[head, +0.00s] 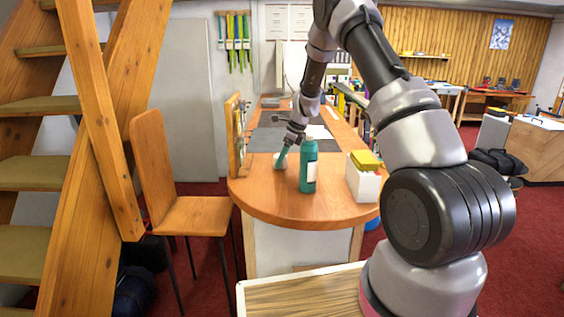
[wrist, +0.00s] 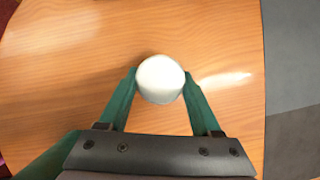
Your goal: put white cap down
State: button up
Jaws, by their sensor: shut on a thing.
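The white cap (wrist: 160,79) is round and sits between my fingertips in the wrist view, with the wooden bench top (wrist: 60,70) beneath it. My gripper (wrist: 159,88) has green fingers and is shut on the cap, one finger at each side. In the head view my gripper (head: 281,158) points down at the near part of the bench top (head: 265,192), left of a teal bottle. The cap (head: 279,163) shows only as a small pale spot there. I cannot tell whether the cap touches the wood.
The teal bottle (head: 308,168) with a pale label stands upright just right of my gripper. A white box (head: 362,184) with a yellow thing (head: 366,160) on top is farther right. A wooden rack (head: 236,140) edges the bench's left side. The front of the bench top is clear.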

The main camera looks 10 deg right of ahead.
jog(key=shift+f, duration=0.55)
jog(key=shift+f, duration=0.15)
jog(key=o, duration=1.3)
